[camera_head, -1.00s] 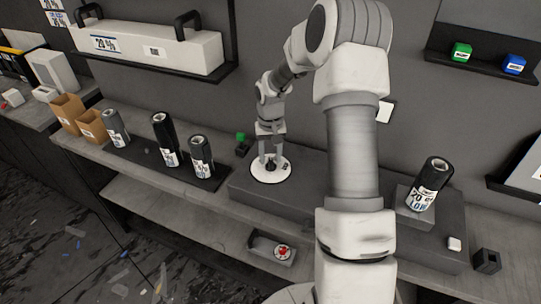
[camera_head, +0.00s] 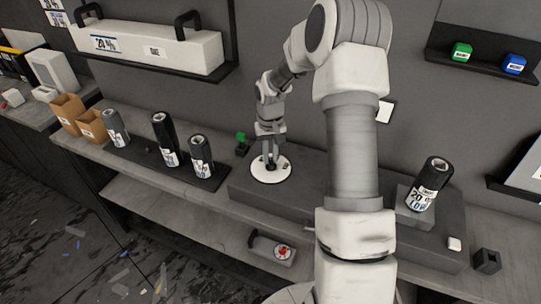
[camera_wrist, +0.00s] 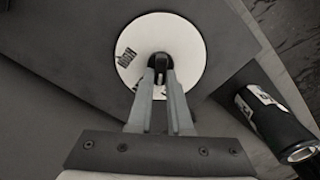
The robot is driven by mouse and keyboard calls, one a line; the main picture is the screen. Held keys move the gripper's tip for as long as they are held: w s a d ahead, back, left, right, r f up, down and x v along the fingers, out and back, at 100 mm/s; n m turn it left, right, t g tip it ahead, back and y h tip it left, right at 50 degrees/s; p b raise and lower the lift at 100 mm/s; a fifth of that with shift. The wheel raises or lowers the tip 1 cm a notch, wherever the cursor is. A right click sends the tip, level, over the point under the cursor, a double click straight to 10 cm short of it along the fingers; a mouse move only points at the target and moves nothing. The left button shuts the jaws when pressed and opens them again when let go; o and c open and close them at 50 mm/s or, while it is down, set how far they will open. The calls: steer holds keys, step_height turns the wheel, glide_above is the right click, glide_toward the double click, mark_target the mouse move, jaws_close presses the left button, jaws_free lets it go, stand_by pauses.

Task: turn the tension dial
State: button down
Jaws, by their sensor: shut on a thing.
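The tension dial is a white disc (camera_head: 259,176) with a black knob at its middle, on the dark raised bench block. In the wrist view the white disc (camera_wrist: 190,38) carries a printed label at its left, partly legible as "HIGH", and the black knob (camera_wrist: 160,61) stands at its centre. My gripper (camera_head: 270,164) points down over the dial. In the wrist view my gripper (camera_wrist: 161,76) has its two grey fingers close together, shut on the knob, hiding its near part.
Cardboard boxes (camera_head: 68,112) are at far left.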

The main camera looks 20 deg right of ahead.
steer(key=shift+a+n, duration=0.2)
steer(key=shift+n, duration=2.3)
steer(key=c, duration=0.8)
jaws_free()
steer(key=shift+c, duration=0.2)
step_height(320, 180, up, 18)
steer(key=shift+f, duration=0.25)
